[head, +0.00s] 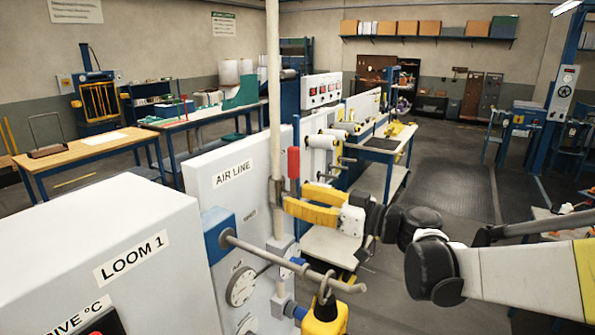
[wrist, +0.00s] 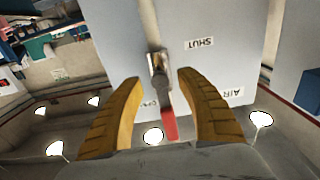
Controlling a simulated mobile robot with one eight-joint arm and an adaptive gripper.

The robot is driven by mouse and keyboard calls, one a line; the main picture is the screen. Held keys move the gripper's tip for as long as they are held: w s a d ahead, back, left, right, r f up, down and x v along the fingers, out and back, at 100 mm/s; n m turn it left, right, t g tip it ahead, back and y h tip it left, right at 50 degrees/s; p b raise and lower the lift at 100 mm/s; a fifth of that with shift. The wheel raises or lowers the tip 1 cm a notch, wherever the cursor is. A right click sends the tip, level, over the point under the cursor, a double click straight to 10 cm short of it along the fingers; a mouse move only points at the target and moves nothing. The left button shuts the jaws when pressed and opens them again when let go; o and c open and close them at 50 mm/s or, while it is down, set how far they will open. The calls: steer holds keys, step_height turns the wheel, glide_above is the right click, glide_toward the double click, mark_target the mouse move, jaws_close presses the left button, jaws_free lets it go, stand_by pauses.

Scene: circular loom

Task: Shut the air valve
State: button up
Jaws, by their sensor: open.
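The air valve's red handle (head: 293,163) stands upright beside the vertical pipe, in front of the AIR LINE panel (head: 218,200). In the wrist view, which is upside down, the red handle (wrist: 170,124) points away from the SHUT label (wrist: 199,43) and covers part of another label, probably OPEN. The metal valve pivot (wrist: 158,62) lies just beyond the fingertips. My gripper (head: 292,197) has yellow fingers and is at the valve, just below the red handle in the head view. In the wrist view my gripper (wrist: 160,78) is open, with the handle between its fingers; contact cannot be told.
The pale pipe (head: 273,100) runs up past the valve. A grey rod (head: 290,262) on a blue block sticks out below my gripper, with a yellow-and-black part (head: 325,315) under it. The LOOM 1 cabinet (head: 130,255) fills the front left. Open floor (head: 445,175) lies right.

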steer(key=v, duration=0.7)
steer(key=shift+c, duration=0.3)
